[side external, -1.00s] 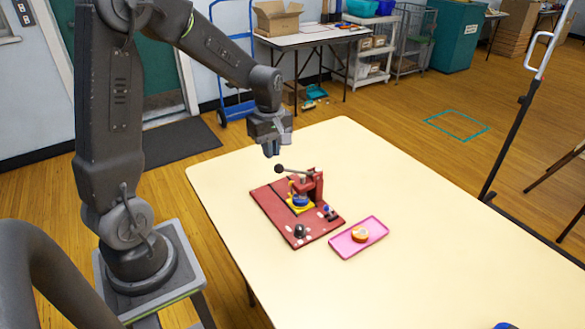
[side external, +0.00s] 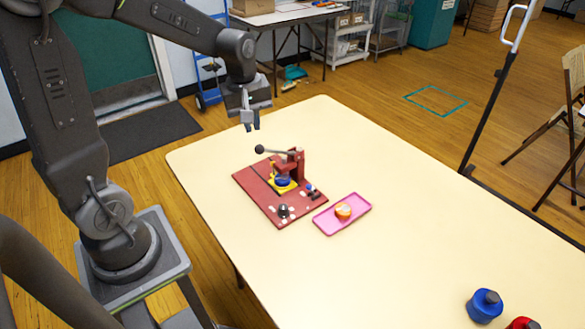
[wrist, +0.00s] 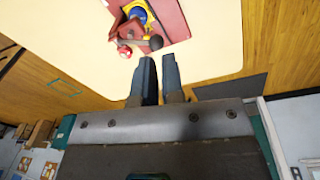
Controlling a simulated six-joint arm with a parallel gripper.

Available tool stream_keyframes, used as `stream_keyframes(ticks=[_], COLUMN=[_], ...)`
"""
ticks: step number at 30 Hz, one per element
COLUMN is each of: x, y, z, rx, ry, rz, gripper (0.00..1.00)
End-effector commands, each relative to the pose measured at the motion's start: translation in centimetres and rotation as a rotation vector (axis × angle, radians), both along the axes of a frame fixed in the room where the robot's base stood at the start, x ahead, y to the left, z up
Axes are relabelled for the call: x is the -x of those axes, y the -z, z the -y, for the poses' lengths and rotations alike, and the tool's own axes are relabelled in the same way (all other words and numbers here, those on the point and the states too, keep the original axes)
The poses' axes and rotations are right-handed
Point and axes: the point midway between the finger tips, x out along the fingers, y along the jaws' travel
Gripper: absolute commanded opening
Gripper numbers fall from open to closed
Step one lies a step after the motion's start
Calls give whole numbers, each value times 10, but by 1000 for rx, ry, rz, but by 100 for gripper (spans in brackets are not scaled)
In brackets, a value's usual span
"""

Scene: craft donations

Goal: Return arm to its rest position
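My gripper (side external: 251,127) hangs at the end of my raised arm, above the far left part of the cream table (side external: 420,220). Its fingers point down with a narrow gap between them and nothing held. In the wrist view my gripper's two fingers (wrist: 158,75) also show apart and empty. The knob also shows close to the fingertips in the wrist view (wrist: 156,42). The fingers look clear of it.
A pink tray (side external: 326,223) holding an orange and white round piece (side external: 343,211) lies right of the board. A blue pot (side external: 484,306) and a red pot (side external: 523,323) stand at the table's near right. A dark stand pole (side external: 485,115) rises beyond the table. The table's middle is bare.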

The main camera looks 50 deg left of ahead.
Motion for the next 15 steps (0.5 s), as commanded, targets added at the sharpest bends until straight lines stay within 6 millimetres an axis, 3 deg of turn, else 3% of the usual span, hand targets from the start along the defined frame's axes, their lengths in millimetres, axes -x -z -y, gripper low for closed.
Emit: stream_keyframes(ticks=[1, 6, 15], x=[9, 48, 114], y=[-17, -54, -81], z=[16, 62, 111], rx=[-23, -111, -284], ry=[113, 513, 1083], rz=[39, 145, 293], gripper=[8, 8, 8])
